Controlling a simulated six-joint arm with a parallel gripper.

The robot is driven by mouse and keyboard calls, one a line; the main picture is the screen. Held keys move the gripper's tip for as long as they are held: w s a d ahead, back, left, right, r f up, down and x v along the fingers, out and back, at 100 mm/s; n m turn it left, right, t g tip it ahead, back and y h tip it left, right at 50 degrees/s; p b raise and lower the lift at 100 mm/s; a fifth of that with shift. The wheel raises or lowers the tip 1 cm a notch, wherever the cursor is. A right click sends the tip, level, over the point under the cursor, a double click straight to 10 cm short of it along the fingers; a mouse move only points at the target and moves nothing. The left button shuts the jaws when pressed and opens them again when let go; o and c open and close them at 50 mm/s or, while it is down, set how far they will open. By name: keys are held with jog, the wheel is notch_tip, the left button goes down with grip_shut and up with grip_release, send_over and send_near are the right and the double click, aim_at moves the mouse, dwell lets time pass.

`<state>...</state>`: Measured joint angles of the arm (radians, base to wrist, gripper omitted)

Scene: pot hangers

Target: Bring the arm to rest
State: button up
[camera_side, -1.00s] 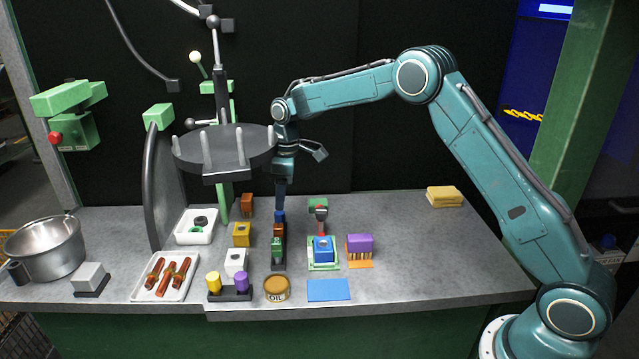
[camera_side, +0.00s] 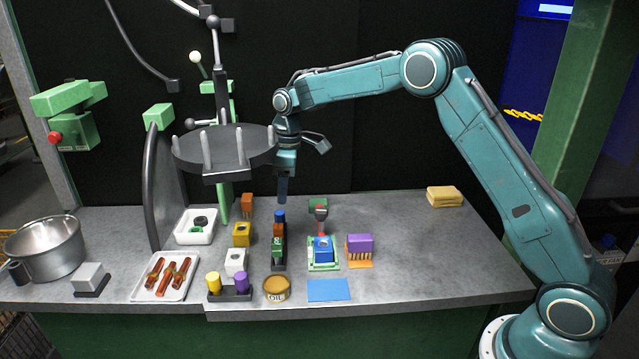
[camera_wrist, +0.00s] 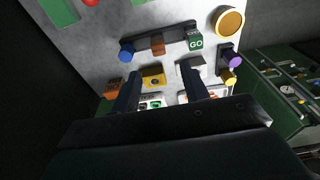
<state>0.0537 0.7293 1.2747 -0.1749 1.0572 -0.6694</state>
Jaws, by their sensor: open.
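My gripper (camera_side: 283,190) is open and empty. It points straight down above the dark rack at the middle of the bench. In the wrist view its two dark fingers (camera_wrist: 160,92) stand apart with nothing between them. The dark rack (camera_wrist: 170,38) below holds a blue piece (camera_side: 280,215), a brown piece (camera_side: 278,230) and a green piece marked GO (camera_wrist: 195,42). A clear gap shows between the fingertips and the blue piece.
A dark round platform with pegs (camera_side: 225,150) stands just left of my gripper. A steel pot (camera_side: 48,248) is at the far left. The right part of the bench is mostly clear.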

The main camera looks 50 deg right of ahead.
jog(key=s+r+m+t, duration=0.1)
jog(key=s+r+m, duration=0.1)
jog(key=s+r, duration=0.7)
jog(key=s+r+m+t, duration=0.1)
jog(key=s+r+m, duration=0.1)
jog(key=s+r, duration=0.65)
jog(key=s+f+m+t, duration=0.1)
jog(key=s+f+m, duration=0.1)
jog(key=s, duration=0.9)
jog(key=s+f+m+t, duration=0.1)
jog(key=s+f+m, duration=0.1)
jog(key=s, duration=0.9)
jog(key=shift+s+a+m+t+h, duration=0.15)
jog(key=shift+s+m+t+h, duration=0.05)
jog(key=shift+m+t+h, duration=0.2)
